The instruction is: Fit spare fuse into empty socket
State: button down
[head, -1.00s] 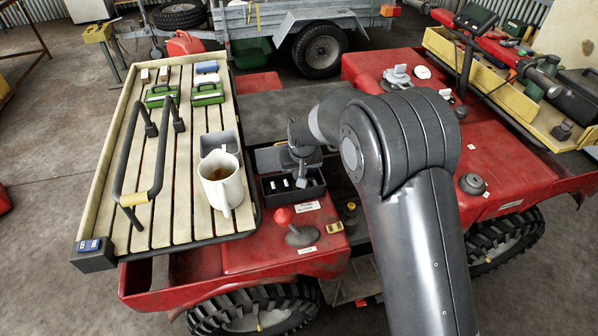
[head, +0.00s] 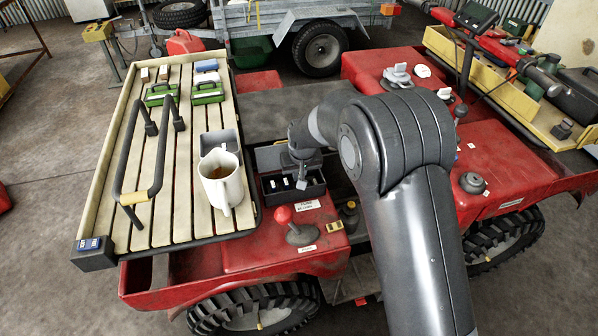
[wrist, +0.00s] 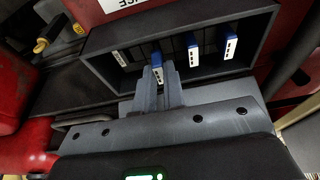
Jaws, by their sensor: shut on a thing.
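The dark fuse box (head: 296,199) sits on the red quad body beside the slatted rack. In the wrist view the fuse box (wrist: 262,32) holds a row of upright fuses: a pale one (wrist: 120,58) at left and two blue-topped white ones, one (wrist: 192,53) and another (wrist: 231,46), at right. My gripper (wrist: 159,84) is shut on a blue-and-white fuse (wrist: 157,66) between the pale fuse and the blue-topped pair. The held fuse is within the box; its lower end is hidden, so I cannot tell how deep it sits. In the head view my gripper (head: 302,182) points down into the box.
A white mug (head: 221,182) of brown liquid stands on the slatted rack (head: 165,218), left of the box, near a grey open container (head: 217,141). A red-knobbed lever (head: 283,215) rises just in front of the box.

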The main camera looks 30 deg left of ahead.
jog(key=shift+f, duration=0.8)
jog(key=c, duration=1.4)
grip_release()
jog(key=shift+c, duration=0.2)
jog(key=shift+r, duration=0.1)
jog(key=v, duration=1.1)
jog(key=d+r+m+t, duration=0.1)
jog(key=d+r, duration=0.4)
jog(key=d, duration=0.4)
jog(key=s+d+r+m, duration=0.1)
jog(key=d+r+m, duration=0.1)
jog(key=d+r, duration=0.5)
jog(key=d+r+m+t, duration=0.1)
jog(key=d+r, duration=0.2)
jog(key=d, duration=0.8)
jog(key=s+d+r+m+t+h, duration=0.1)
jog(key=s+d+m, duration=0.4)
jog(key=s+d, duration=1.3)
jog(key=shift+s+d+r+h, duration=0.25)
jog(key=shift+d+r+h, duration=0.25)
jog(key=shift+d, duration=0.55)
